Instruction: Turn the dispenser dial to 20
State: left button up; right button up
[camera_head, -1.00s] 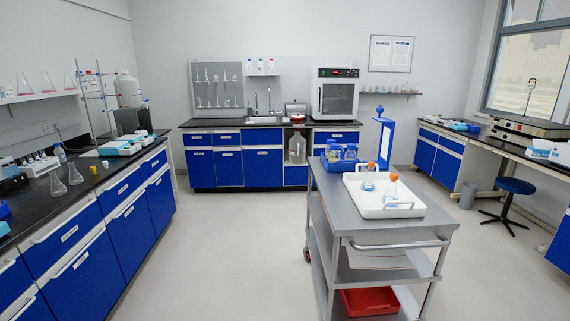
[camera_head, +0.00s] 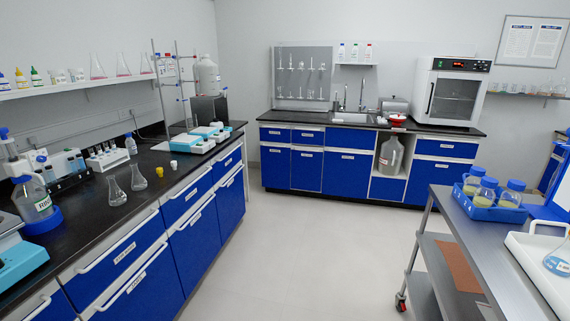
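No dispenser dial or number can be made out at this size. White devices with teal bases (camera_head: 205,134) sit further back, beside a stand holding a white container (camera_head: 208,75). I cannot tell which of these, if any, is the dispenser. Neither of my grippers is in view.
The left bench (camera_head: 150,205) also holds two glass flasks (camera_head: 116,192) and a yellow cup (camera_head: 173,164). A steel trolley (camera_head: 462,232) with a blue tray of bottles (camera_head: 497,212) stands at right. The floor (camera_head: 300,260) between is clear.

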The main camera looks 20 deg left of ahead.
aim_at(40, 158)
jog(key=i+j+u, duration=0.35)
jog(key=i+u, duration=0.35)
jog(key=i, duration=0.15)
jog(key=i+u, duration=0.35)
jog(key=i+l+u, duration=0.1)
jog(key=i+u, duration=0.35)
jog(key=i+l+u, duration=0.15)
jog(key=u, duration=0.25)
jog(key=i+l+u, duration=0.3)
jog(key=u, duration=0.15)
jog(key=i+l+u, duration=0.3)
jog(key=l+u, duration=0.15)
jog(key=i+l+u, duration=0.2)
jog(key=l+u, duration=0.25)
jog(key=l, duration=0.15)
jog(key=i+l+u, duration=0.1)
jog(key=l+u, duration=0.85)
jog(key=l, duration=0.3)
jog(key=k, duration=0.05)
